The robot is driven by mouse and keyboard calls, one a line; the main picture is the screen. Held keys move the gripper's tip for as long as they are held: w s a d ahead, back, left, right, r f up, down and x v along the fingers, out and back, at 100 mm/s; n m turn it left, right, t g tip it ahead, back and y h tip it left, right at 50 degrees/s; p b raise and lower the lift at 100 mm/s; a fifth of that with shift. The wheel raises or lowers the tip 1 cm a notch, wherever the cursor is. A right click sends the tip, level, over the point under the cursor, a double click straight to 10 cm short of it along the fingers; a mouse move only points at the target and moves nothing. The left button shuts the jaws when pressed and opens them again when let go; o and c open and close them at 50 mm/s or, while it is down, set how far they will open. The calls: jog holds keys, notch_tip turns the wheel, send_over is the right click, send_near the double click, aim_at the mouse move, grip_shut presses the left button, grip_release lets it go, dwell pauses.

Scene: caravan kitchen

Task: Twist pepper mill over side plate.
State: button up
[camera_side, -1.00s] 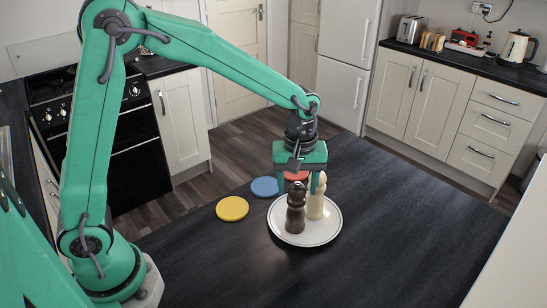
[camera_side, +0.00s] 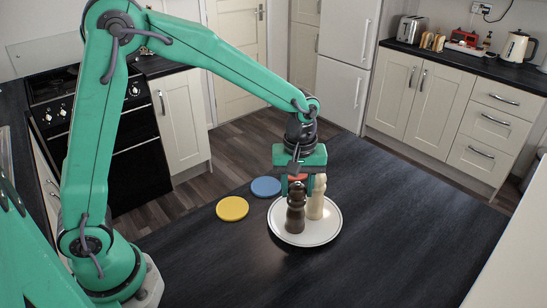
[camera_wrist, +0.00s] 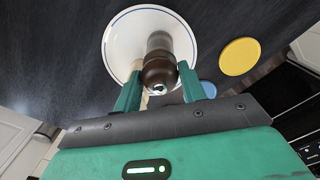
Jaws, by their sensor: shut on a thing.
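The dark brown pepper mill (camera_side: 295,212) stands upright on the white side plate (camera_side: 273,222). Its round dark head (camera_wrist: 158,72) with a small bright top shows in the wrist view. My gripper (camera_side: 297,188) points down and is shut on the mill's upper part, one finger on each side of the head. A pale cream mill (camera_side: 316,200) stands on the same plate, close on the right. In the wrist view it is mostly hidden behind a finger and the dark mill. The plate (camera_wrist: 114,40) also shows there.
A yellow coaster (camera_side: 232,208) and a blue coaster (camera_side: 266,187) lie left of the plate. A red coaster (camera_side: 299,178) is partly hidden behind my gripper. The dark worktop (camera_side: 410,215) is clear to the right.

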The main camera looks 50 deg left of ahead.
jog(key=m, duration=0.6)
jog(key=shift+f, duration=0.1)
jog(key=m, duration=1.3)
jog(key=shift+s, duration=0.1)
jog(key=m, duration=0.6)
dwell(0.5)
jog(key=shift+r, duration=0.2)
dwell(0.6)
jog(key=o, duration=0.8)
jog(key=shift+r, duration=0.15)
